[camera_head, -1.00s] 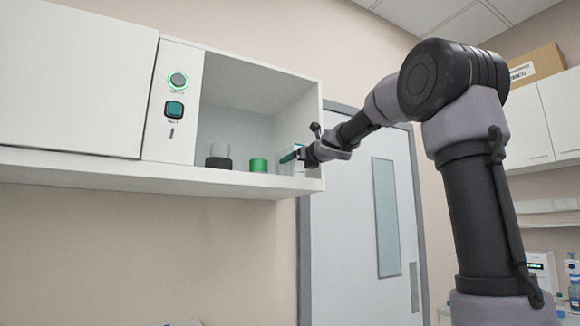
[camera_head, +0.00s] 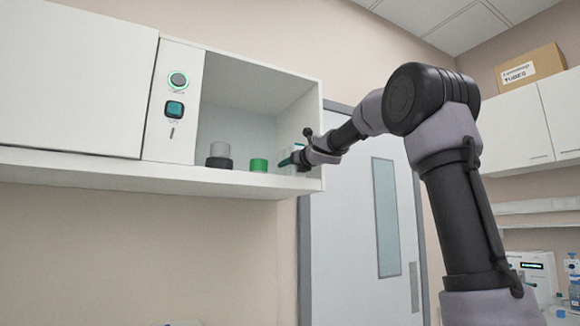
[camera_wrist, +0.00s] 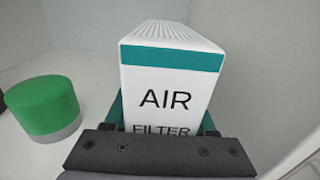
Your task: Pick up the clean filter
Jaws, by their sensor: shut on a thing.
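The clean filter is a white block with a pleated top, a teal band and the words AIR FILTER (camera_wrist: 165,100) in the wrist view. My gripper (camera_wrist: 160,125) is shut on it, with a teal finger at each side of its lower part. In the head view my gripper (camera_head: 291,159) is at the right end of the open wall cabinet, and the filter is mostly hidden there behind the gripper. I cannot tell whether its base touches the shelf.
A green-topped cylinder (camera_wrist: 45,105) stands left of the filter. A grey and black cylinder (camera_head: 219,156) is further left on the shelf (camera_head: 190,176). The cabinet's right side wall is close to my gripper. A panel with two buttons (camera_head: 173,105) is at left.

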